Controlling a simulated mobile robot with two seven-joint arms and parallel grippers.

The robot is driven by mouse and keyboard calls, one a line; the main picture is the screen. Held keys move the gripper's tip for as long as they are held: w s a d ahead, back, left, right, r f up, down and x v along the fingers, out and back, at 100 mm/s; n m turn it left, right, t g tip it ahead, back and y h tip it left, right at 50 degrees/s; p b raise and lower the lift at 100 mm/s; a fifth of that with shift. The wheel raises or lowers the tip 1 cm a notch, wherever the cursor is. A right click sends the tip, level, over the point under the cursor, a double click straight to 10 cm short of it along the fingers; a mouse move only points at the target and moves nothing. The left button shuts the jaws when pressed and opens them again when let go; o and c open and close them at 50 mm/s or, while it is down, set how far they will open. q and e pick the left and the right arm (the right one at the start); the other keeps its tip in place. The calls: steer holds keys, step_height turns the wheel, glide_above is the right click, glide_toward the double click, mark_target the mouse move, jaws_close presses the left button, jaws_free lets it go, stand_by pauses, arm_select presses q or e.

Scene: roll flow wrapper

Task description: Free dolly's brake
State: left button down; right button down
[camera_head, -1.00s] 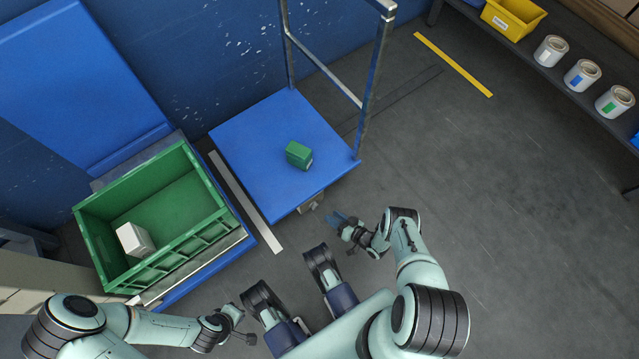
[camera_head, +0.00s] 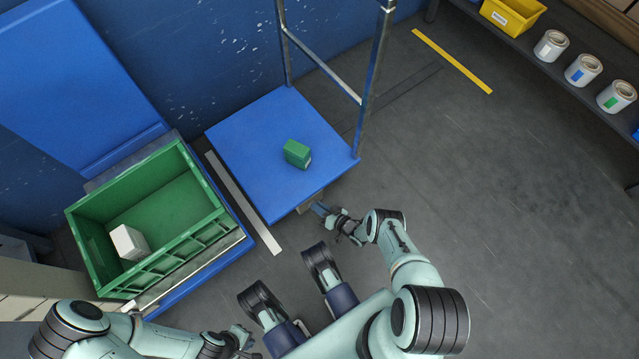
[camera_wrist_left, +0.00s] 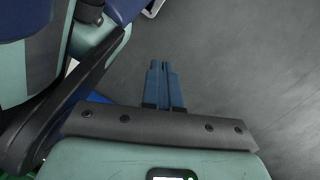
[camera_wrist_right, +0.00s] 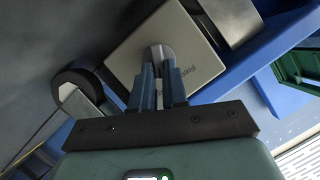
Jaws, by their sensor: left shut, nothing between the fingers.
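The dolly (camera_head: 260,150) has a blue platform and an upright metal handle frame. A green box (camera_head: 297,153) rests on it. Below its front edge is a small grey part (camera_head: 309,203), mostly hidden by the platform. In the right wrist view a pale square plate (camera_wrist_right: 195,60) with printed lettering and a rounded silver knob (camera_wrist_right: 157,53) is close up. My right gripper (camera_head: 316,208) is at that edge. Its fingertips (camera_wrist_right: 159,68) are slightly apart at the knob; whether they grip it is unclear. My left gripper (camera_head: 245,338) is shut and empty, low over the floor (camera_wrist_left: 163,65).
A green crate (camera_head: 190,240) holding a white box (camera_head: 128,242) stands left of the dolly. A dark wheel (camera_wrist_right: 76,84) is near the plate. A shelf at the upper right holds a yellow bin (camera_head: 512,14) and white cans (camera_head: 582,70). Floor to the right is clear.

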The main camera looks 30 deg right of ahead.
arm_select(q)
steer(key=shift+w+r, duration=0.1)
steer(key=shift+w, duration=0.1)
steer(key=shift+w+d+r+t+p, duration=0.1)
steer(key=shift+w+r+t+p, duration=0.2)
steer(key=shift+w, duration=0.25)
steer(key=shift+w+d+r+t+p, duration=0.1)
steer(key=shift+w+r+p, duration=0.05)
steer(key=shift+w+p, duration=0.3)
arm_select(e)
steer(key=shift+s+a+n+h, duration=0.1)
steer(key=shift+a+n+h, duration=0.2)
steer(key=shift+n+h, duration=0.85)
steer(key=shift+a+n+h, duration=0.35)
steer(key=shift+n+h, duration=0.45)
steer(key=shift+n, duration=0.7)
steer(key=shift+s+a+n+h, duration=0.1)
steer(key=shift+a+n+h, duration=0.2)
steer(key=shift+n+h, duration=0.85)
steer(key=shift+f+n, duration=0.1)
steer(key=shift+n, duration=0.2)
steer(key=c, duration=1.1)
jaws_free()
steer(key=shift+c, duration=0.2)
arm_select(q)
steer(key=shift+s+a, duration=0.1)
steer(key=shift+s, duration=0.05)
